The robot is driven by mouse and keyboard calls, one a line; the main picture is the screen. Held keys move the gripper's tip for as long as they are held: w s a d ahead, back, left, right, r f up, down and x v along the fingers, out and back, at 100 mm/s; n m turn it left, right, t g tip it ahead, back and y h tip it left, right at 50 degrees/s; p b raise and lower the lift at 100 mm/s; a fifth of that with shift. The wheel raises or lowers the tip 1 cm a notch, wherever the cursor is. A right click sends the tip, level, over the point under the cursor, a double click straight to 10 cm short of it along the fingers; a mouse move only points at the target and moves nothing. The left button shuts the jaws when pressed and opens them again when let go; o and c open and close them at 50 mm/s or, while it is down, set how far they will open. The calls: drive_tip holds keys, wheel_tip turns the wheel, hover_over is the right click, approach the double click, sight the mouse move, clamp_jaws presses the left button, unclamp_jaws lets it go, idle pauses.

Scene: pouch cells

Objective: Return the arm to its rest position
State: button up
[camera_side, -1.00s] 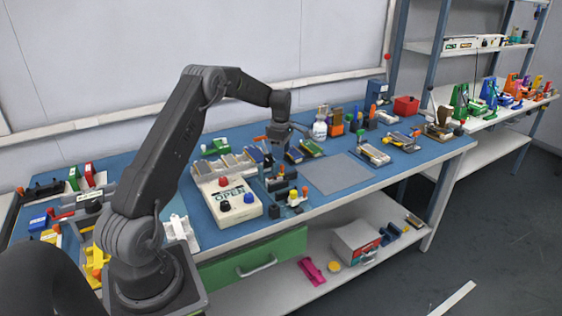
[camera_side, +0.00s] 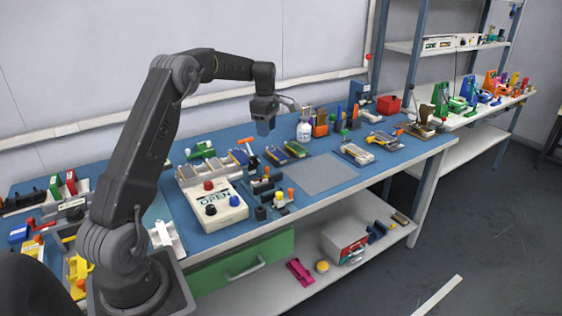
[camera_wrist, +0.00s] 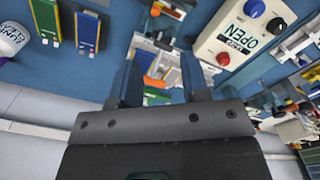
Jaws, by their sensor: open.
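My gripper (camera_side: 264,127) hangs above the blue bench, pointing down, behind the white box marked OPEN. Nothing shows between its jaws. In the wrist view my gripper (camera_wrist: 160,82) has its two dark blue fingers apart, with the bench top and small parts visible in the gap between them. My arm rises from its base at the left and bends over the bench.
The white OPEN box (camera_side: 217,213) has red, black and blue knobs. A grey mat (camera_side: 322,174) lies bare to its right. Shelving (camera_side: 450,48) is at the right.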

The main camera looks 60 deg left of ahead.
drive_tip(key=s+d+r+m+t, duration=0.1)
drive_tip(key=s+d+r+m, duration=0.25)
drive_tip(key=d, duration=0.35)
drive_tip(key=s+d+r+m+t+y, duration=0.1)
drive_tip(key=s+d+r+m, duration=0.1)
drive_tip(key=d+r+m, duration=0.4)
drive_tip(key=s+d+r+m+t, duration=0.1)
drive_tip(key=s+d+r+m, duration=0.15)
drive_tip(key=d, duration=0.55)
drive_tip(key=s+d+f+m+t, duration=0.1)
drive_tip(key=s+d+m, duration=0.5)
drive_tip(key=s, duration=0.3)
drive_tip(key=s+d+f+m+t+h, duration=0.1)
drive_tip(key=s+d+f+m, duration=0.1)
drive_tip(key=s+d+m, duration=0.5)
drive_tip(key=shift+s+t, duration=0.3)
drive_tip(key=shift+s, duration=0.9)
